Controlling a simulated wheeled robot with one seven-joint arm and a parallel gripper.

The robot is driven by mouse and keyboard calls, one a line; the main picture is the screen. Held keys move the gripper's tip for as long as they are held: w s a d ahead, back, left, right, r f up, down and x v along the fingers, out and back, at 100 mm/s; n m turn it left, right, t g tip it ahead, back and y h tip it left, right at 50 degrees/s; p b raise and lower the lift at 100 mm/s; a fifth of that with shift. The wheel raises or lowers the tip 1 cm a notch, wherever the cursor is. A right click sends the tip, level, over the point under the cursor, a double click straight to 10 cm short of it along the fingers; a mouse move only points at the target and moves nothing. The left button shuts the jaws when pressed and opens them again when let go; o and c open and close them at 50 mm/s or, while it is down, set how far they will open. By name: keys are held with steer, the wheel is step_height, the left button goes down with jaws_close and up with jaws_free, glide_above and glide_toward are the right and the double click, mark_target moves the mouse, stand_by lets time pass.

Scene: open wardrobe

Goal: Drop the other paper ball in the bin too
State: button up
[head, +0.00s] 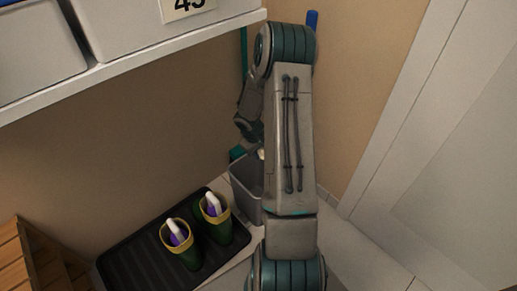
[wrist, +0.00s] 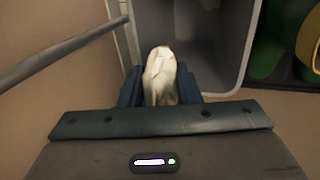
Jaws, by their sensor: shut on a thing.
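My gripper (wrist: 160,92) is shut on a crumpled white paper ball (wrist: 159,66) in the wrist view. The ball sits between the two dark fingers, at the near edge of the grey bin (wrist: 233,45). The bin's open top lies just ahead of the fingers. In the head view the bin (head: 246,188) stands on the floor, partly hidden behind my arm. There the gripper is mostly hidden too.
A black tray (head: 128,256) with two green boots (head: 187,254) stands left of the bin. A shelf (head: 140,50) with white boxes hangs above at the left. In the wrist view a grey pole (wrist: 60,52) runs close left of the gripper. A white door frame is at the right.

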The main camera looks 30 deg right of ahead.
steer(key=shift+f+b, duration=1.55)
steer(key=shift+f, duration=0.85)
steer(key=o, duration=1)
steer(key=shift+r, duration=0.15)
steer(key=p+v, duration=0.5)
steer(key=v, duration=0.8)
steer(key=shift+r+p, duration=0.3)
steer(key=shift+r, duration=0.05)
steer(key=shift+s+a, duration=0.1)
